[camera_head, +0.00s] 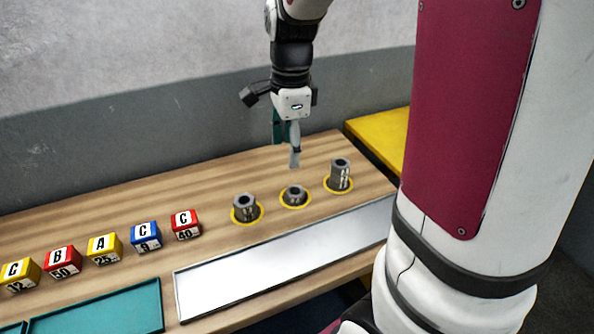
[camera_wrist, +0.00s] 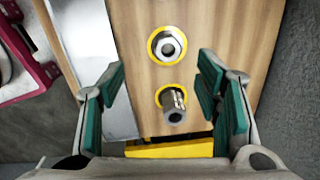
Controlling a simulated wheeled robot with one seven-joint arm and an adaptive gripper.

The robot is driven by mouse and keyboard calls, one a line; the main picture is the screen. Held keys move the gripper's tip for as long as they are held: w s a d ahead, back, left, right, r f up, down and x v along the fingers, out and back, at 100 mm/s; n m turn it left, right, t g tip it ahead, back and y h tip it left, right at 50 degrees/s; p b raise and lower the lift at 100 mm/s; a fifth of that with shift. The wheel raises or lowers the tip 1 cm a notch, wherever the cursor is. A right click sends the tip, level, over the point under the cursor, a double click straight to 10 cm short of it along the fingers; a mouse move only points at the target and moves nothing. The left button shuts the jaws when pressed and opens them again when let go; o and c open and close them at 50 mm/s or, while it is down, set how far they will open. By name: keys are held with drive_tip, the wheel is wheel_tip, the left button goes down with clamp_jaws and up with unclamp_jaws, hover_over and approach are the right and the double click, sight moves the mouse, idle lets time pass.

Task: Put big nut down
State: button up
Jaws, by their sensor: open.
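A short grey nut (camera_head: 294,195), likely the big nut, sits flat inside the middle yellow ring on the wooden table. In the wrist view the nut (camera_wrist: 168,46) looks hexagonal, with a round hole, and nothing touches it. My gripper (camera_head: 294,161) is in the air above and behind the ringed parts. Its green-padded fingers (camera_wrist: 162,75) are spread wide and empty. A tall grey cylindrical part (camera_head: 340,172) stands in the right ring. This tall part (camera_wrist: 174,106) shows between the fingers in the wrist view. A medium-height grey part (camera_head: 245,206) stands in the left ring.
A bright metal plate (camera_head: 270,274) lies along the table's front. Coloured lettered blocks (camera_head: 104,248) stand in a row at left, behind a teal tray (camera_head: 100,310). A yellow surface (camera_head: 380,137) lies beyond the right end. A grey wall (camera_head: 120,150) is behind.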

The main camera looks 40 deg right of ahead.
drive_tip(key=s+a+r+n+t, duration=0.2)
drive_tip(key=s+a+r+n, duration=0.2)
drive_tip(key=s+n, duration=0.4)
drive_tip(key=s+a+r+n+t, duration=0.2)
drive_tip(key=s+a+r+n, duration=0.2)
drive_tip(key=s+n, duration=0.5)
drive_tip(key=a+n, duration=0.1)
drive_tip(key=n, duration=0.3)
drive_tip(key=shift+a, duration=0.25)
